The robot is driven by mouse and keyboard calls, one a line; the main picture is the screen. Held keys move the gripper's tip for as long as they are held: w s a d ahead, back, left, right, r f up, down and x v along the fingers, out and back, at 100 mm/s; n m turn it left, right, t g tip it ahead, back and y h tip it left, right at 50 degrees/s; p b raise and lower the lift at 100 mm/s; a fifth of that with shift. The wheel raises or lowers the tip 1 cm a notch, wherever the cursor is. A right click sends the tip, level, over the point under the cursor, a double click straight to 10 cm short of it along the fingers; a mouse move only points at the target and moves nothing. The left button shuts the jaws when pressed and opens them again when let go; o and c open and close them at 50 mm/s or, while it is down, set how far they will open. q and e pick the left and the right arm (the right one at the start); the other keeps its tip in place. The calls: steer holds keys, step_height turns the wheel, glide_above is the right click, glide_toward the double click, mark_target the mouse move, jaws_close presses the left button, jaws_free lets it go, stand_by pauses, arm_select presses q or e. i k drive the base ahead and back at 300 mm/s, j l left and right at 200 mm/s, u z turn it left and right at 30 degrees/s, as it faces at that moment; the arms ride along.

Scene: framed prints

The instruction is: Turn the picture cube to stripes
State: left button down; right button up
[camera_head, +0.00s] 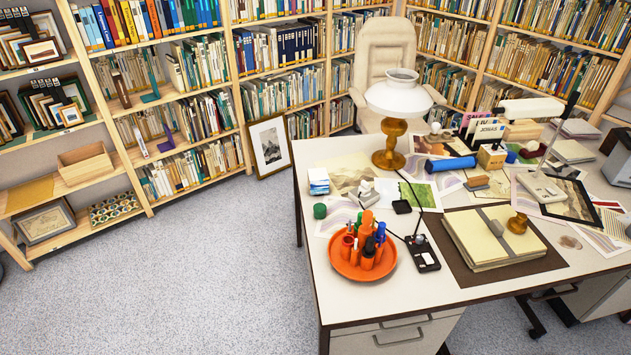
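No gripper of mine shows in the head view. A small white and blue block (319,182) sits near the left edge of the desk (310,160); it may be the picture cube, but its faces are too small to read. A tan block (490,157) with a dark patch stands further right, below the name sign, and could also be a cube. I cannot make out stripes on either block.
An orange tray (344,268) of pens stands near the front edge. A white-shaded lamp (391,145), a black phone-like device (422,254) and a stack of folders (491,236) crowd the desk. A chair (384,55) stands behind. The floor at left is clear.

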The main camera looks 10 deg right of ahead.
mark_target(318, 179)
steer(key=i+j+z, duration=0.15)
steer(key=j, duration=0.2)
steer(key=i+j+z, duration=0.15)
steer(key=j, duration=0.25)
steer(key=i+j+z, duration=0.15)
steer(key=j, duration=0.25)
steer(key=i+j+z, duration=0.15)
steer(key=j, duration=0.3)
steer(key=i+l, duration=0.05)
